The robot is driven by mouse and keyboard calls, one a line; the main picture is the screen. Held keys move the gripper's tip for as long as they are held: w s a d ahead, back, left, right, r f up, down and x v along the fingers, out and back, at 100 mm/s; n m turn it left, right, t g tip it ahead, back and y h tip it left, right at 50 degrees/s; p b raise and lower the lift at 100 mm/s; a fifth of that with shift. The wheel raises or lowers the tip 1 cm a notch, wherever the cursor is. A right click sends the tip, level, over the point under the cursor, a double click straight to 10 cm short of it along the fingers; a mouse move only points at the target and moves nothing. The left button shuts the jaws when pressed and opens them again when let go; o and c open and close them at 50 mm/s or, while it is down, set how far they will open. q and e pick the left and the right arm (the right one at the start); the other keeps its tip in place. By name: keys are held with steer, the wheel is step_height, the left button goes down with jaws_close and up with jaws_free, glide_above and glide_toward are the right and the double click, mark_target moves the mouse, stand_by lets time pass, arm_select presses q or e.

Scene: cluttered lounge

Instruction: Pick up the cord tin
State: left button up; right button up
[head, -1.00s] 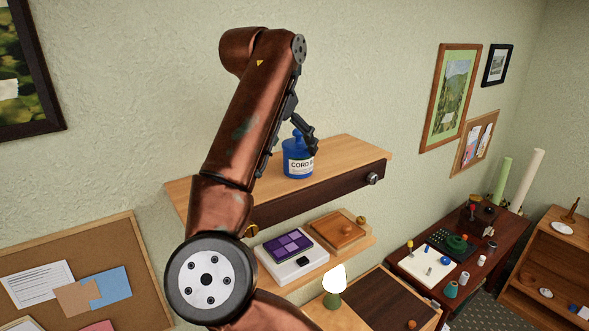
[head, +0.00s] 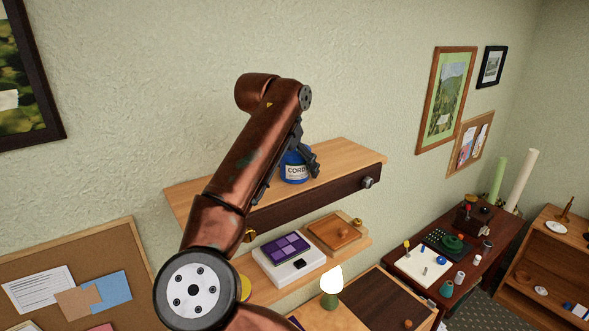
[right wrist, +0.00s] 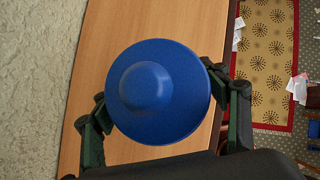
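The cord tin (head: 295,172) is a blue round tin with a white label reading "CORD". It stands upright on the upper wooden shelf, its top partly hidden by my right gripper (head: 290,160). The right wrist view looks down on the tin's blue domed lid (right wrist: 158,92). My right gripper (right wrist: 165,108) is open around the tin, one finger on each side. The fingers lie close to the lid's edge; I cannot tell whether they touch the tin. My left gripper is not in view.
The upper shelf (head: 345,163) is otherwise clear. A lower shelf holds a white box with a purple grid (head: 287,252) and a wooden board (head: 333,232). A lit lamp (head: 331,285) stands below. The wall is close behind the shelf.

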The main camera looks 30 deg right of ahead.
steer(key=shift+r, duration=0.1)
steer(key=c, duration=1.2)
